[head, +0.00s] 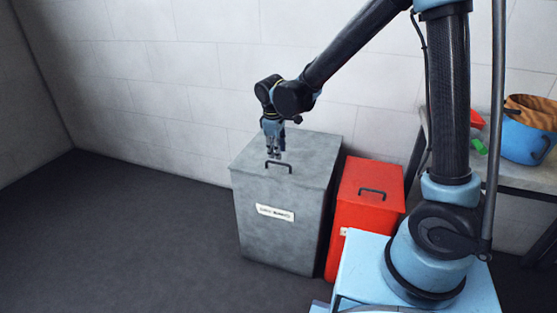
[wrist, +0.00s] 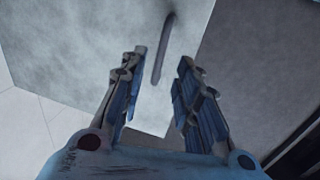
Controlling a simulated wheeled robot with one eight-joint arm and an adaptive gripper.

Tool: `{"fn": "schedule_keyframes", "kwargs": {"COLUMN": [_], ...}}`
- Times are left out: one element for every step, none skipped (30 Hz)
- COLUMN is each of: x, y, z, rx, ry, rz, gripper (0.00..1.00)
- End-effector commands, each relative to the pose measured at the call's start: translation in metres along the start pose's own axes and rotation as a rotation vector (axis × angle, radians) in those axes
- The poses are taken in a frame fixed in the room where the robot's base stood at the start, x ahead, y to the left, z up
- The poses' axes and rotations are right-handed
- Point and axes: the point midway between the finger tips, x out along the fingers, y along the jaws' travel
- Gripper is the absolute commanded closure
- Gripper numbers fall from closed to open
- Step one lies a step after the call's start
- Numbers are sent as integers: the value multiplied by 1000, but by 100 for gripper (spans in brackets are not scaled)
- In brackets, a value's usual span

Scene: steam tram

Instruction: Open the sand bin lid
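A grey bin (head: 262,240) with a shut flat lid (head: 308,145) stands against the wall. Its pale label (head: 275,213) is too small to read surely. A dark bar handle (head: 279,164) sits near the lid's front edge. My gripper (head: 274,155) points down over the lid, close behind the handle in the head view. In the wrist view my gripper (wrist: 163,60) is open, its two fingers apart, with the handle (wrist: 162,50) showing between and beyond the tips. I cannot tell whether the fingers touch the lid. Nothing is held.
A smaller red bin (head: 370,195) with a shut lid and dark handle stands close at the right, its label partly hidden by my base. The dark floor (head: 130,235) at the left is clear.

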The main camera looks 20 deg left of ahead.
Motion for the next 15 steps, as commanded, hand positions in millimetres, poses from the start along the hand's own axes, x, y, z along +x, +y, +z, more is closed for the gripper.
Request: {"fn": "schedule_keyframes", "kwargs": {"x": [8, 12, 18, 22, 25, 30, 33, 36, 39, 42, 44, 46, 48, 49, 50], "y": [0, 0, 0, 0, 0, 0, 0, 0, 0, 0, 0, 0, 0, 0, 0], "z": [0, 0, 0, 0, 0, 0, 0, 0, 0, 0, 0, 0, 0, 0, 0], "rx": [1, 1, 1, 1, 0, 0, 0, 0, 0, -1, -1, -1, -1, -1, -1], "ry": [0, 0, 0, 0, 0, 0, 0, 0, 0, 0, 0, 0, 0, 0, 0], "rz": [0, 0, 0, 0, 0, 0, 0, 0, 0, 0, 0, 0, 0, 0, 0], "gripper": [70, 70, 70, 70, 70, 70, 70, 70, 70, 70, 70, 70, 70, 70, 70]}}
